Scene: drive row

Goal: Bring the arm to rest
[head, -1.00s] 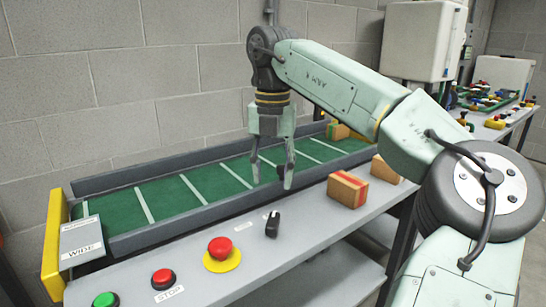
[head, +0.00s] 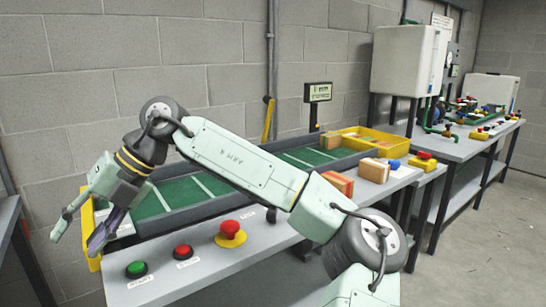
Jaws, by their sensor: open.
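My arm (head: 240,157) reaches left across the front of the bench in the head view, its elbow raised. My gripper (head: 76,238) is open and empty. It hangs tilted down and to the left, in front of the conveyor's yellow left end (head: 88,222). Its fingers are spread wide and appear above or in front of the bench's left end. Whether a finger touches anything cannot be told from this view. The arm hides part of the conveyor and of the bench top.
The green conveyor (head: 205,185) runs along the wall to a yellow tray (head: 375,133). A green button (head: 137,268), a red button (head: 183,251) and a red emergency knob (head: 230,228) line the bench front. Cardboard boxes (head: 374,168) sit farther right. Open floor (head: 480,220) lies at right.

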